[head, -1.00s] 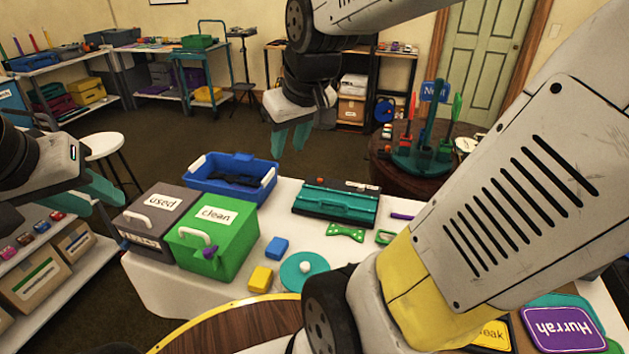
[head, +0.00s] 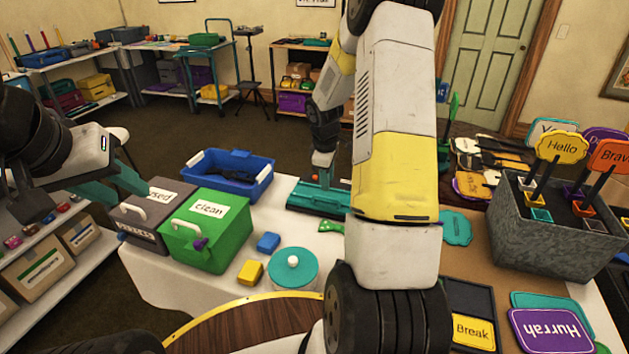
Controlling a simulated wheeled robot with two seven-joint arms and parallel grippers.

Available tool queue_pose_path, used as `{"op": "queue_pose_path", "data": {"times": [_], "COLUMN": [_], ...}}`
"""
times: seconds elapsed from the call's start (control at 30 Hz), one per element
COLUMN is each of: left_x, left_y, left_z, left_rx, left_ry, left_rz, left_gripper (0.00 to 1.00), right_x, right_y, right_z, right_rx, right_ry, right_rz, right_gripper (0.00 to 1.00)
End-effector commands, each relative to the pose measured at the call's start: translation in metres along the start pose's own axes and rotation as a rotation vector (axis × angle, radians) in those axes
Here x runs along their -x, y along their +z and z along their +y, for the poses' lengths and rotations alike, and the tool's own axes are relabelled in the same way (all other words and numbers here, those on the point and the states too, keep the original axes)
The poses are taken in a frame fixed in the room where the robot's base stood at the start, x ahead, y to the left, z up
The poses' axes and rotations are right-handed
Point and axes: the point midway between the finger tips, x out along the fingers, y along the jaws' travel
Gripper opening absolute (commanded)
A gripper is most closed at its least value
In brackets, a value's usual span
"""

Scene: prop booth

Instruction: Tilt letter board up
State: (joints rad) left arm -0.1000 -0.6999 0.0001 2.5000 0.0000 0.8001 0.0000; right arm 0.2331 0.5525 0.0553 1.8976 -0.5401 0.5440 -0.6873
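A flat teal panel in a dark frame (head: 312,198), which looks like the letter board, lies on the white table. My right arm hides its right part. My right gripper (head: 323,174) points down at the back edge of this board, its teal fingers close together; I cannot tell whether they touch it or hold anything. My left gripper (head: 130,198) is at the left, its two teal fingers apart and empty, over the grey "used" box (head: 150,215).
A green "clean" box (head: 205,240), a blue bin (head: 230,172), blue and yellow blocks and a round teal lid (head: 293,268) stand left and in front of the board. A grey sign box (head: 545,235) and a "Hurrah" sign (head: 550,330) are at the right.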

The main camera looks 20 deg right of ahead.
Motion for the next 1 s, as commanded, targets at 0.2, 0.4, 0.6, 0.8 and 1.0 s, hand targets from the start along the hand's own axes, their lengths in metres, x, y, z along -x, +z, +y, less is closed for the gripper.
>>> {"op": "queue_pose_path", "data": {"times": [0.2,0.4,0.6,0.8,1.0], "left_x": [0.0,0.0,0.0,0.0,0.0], "left_y": [0.0,0.0,0.0,0.0,0.0], "left_z": [0.0,0.0,0.0,0.0,0.0], "left_rx": [0.0,0.0,0.0,0.0,0.0], "left_ry": [0.0,0.0,0.0,0.0,0.0], "left_rz": [0.0,0.0,0.0,0.0,0.0], "left_gripper": [0.36,0.36,0.36,0.36,0.36], "right_x": [-0.034,-0.061,-0.072,-0.072,-0.072], "right_y": [0.0,0.0,0.0,0.0,0.0], "right_z": [-0.001,-0.001,0.0,0.0,-0.001], "right_rx": [0.0,-0.002,-0.002,-0.003,-0.003], "right_ry": [-0.003,-0.002,0.0,0.0,0.0], "right_rz": [-0.002,-0.001,0.0,0.0,0.0], "right_gripper": [0.32,0.32,0.32,0.32,0.0]}}
